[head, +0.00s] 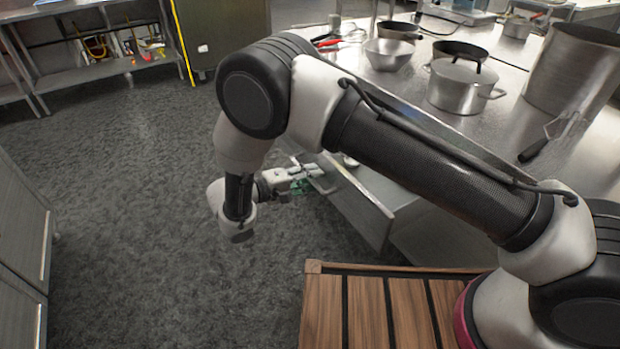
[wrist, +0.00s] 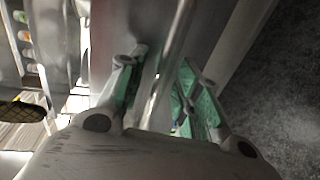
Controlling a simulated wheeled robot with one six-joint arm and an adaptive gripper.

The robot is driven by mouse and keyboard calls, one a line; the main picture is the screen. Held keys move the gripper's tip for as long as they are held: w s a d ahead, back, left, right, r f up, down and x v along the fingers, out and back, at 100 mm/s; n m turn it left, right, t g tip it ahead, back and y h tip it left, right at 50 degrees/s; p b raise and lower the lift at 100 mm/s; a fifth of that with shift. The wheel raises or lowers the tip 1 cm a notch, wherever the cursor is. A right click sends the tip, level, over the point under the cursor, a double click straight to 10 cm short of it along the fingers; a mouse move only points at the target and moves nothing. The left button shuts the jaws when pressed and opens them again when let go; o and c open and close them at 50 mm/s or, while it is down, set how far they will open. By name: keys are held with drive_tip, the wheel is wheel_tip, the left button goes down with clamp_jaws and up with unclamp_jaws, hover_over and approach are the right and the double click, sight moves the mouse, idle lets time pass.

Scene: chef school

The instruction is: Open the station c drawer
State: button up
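The drawer front (head: 356,201) is a grey steel panel below the steel counter, and it stands out from the counter, so the drawer looks partly open. A pale object shows inside behind the front's top edge. My gripper (head: 306,184) is at the drawer front's far left end, with green finger pads. In the wrist view a thin metal bar, the drawer handle (wrist: 176,50), runs between the two fingers of my gripper (wrist: 164,75). The fingers are apart, with visible gaps beside the bar. Firm contact with it cannot be made out.
The counter (head: 500,95) carries a lidded pot (head: 456,88), a large stockpot (head: 575,70) and a steel bowl (head: 389,56). Cabinets (head: 22,225) stand at the left. The dark floor (head: 130,180) between is clear.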

drive_tip(key=v, duration=1.2)
